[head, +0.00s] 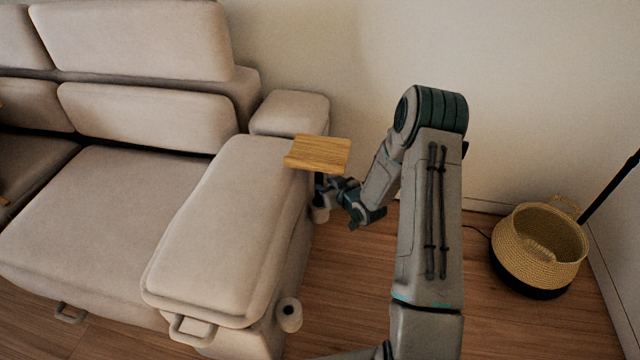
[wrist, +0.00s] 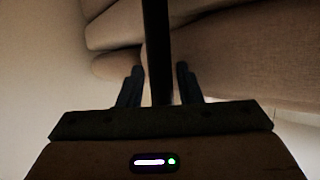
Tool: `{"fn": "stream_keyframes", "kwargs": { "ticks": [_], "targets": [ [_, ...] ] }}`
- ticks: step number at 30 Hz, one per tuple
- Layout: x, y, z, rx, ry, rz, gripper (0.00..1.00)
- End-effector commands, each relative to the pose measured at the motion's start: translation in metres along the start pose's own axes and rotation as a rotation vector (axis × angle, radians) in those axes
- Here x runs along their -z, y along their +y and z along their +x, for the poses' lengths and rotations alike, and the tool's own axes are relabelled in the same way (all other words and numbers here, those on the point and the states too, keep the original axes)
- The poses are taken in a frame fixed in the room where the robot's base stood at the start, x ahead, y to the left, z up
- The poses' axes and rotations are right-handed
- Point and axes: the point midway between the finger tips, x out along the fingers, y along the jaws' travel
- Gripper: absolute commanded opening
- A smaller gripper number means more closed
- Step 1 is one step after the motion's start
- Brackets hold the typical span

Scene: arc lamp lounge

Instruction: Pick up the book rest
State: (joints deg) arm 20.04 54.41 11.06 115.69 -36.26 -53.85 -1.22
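The book rest (head: 318,153) is a small wooden board with a lip along its front edge, on a dark post beside the sofa's right arm. In the wrist view its black post (wrist: 156,40) runs down the middle. My gripper (head: 326,190) is just below the board, at the post. In the wrist view my gripper (wrist: 158,75) is open, with one finger on each side of the post and a narrow gap at each side.
The beige sofa (head: 215,225) stands close on the left of the post. A wall (head: 340,60) is behind. A woven basket (head: 540,250) stands on the right by a dark slanted pole (head: 610,185). The wooden floor (head: 345,290) between is clear.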

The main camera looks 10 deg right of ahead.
Motion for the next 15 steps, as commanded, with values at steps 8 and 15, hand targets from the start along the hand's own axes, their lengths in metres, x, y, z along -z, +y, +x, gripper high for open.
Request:
{"fn": "stream_keyframes", "kwargs": {
  "ticks": [8, 15],
  "targets": [
    [0.001, 0.000, 0.029, 0.000, 0.000, -0.002, 0.32],
    [0.001, 0.000, 0.029, 0.001, 0.000, -0.002, 0.23]
  ]
}}
